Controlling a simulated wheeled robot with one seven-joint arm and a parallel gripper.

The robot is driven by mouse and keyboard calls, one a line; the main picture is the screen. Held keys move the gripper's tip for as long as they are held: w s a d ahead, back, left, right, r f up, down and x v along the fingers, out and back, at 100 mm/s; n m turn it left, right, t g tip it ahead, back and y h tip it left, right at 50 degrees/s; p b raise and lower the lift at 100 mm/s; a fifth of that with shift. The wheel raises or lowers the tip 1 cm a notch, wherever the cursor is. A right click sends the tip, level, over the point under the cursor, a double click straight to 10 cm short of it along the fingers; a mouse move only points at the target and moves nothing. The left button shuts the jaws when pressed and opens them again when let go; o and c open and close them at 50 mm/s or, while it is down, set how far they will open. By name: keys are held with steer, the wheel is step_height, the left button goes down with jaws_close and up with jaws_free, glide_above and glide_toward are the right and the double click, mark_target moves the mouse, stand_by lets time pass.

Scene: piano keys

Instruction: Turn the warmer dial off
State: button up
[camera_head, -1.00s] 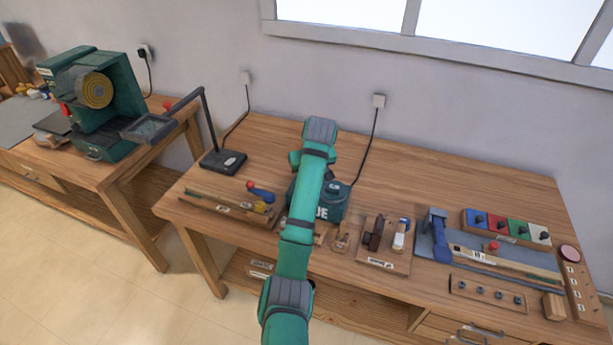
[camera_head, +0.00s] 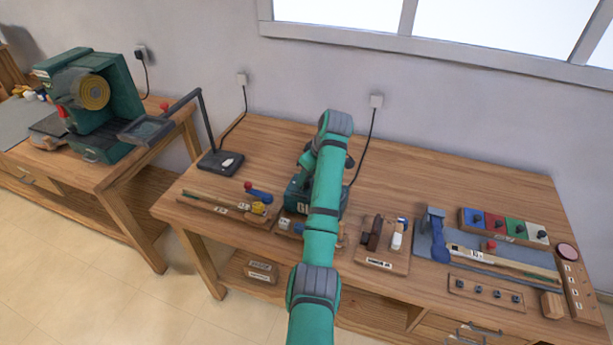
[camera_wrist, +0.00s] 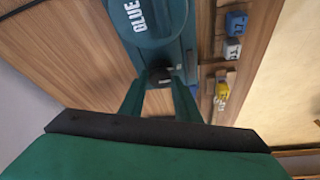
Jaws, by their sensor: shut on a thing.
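The glue warmer is a green pot marked "GLUE" (camera_wrist: 140,12). In the head view its left part (camera_head: 297,197) shows beside my arm, on the middle of the workbench. Its dial (camera_wrist: 160,75) is a small dark knob on the green base, in the middle of the wrist view. My gripper (camera_wrist: 160,84) has its two green fingers on either side of the dial and is shut on it. The dial's pointer or marks cannot be made out. In the head view my arm hides the gripper and the dial.
The workbench (camera_head: 420,187) carries a black lamp stand (camera_head: 220,163) left of the warmer. A rack of tools (camera_head: 384,242) and a row of coloured switches (camera_head: 505,226) stand to the right. Small tools with blue, white and yellow parts lie close to the gripper in the wrist view (camera_wrist: 222,92).

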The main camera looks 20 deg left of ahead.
stand_by(0.3)
steer(key=o, duration=1)
steer(key=shift+r, duration=0.1)
steer(key=shift+v, duration=5.35)
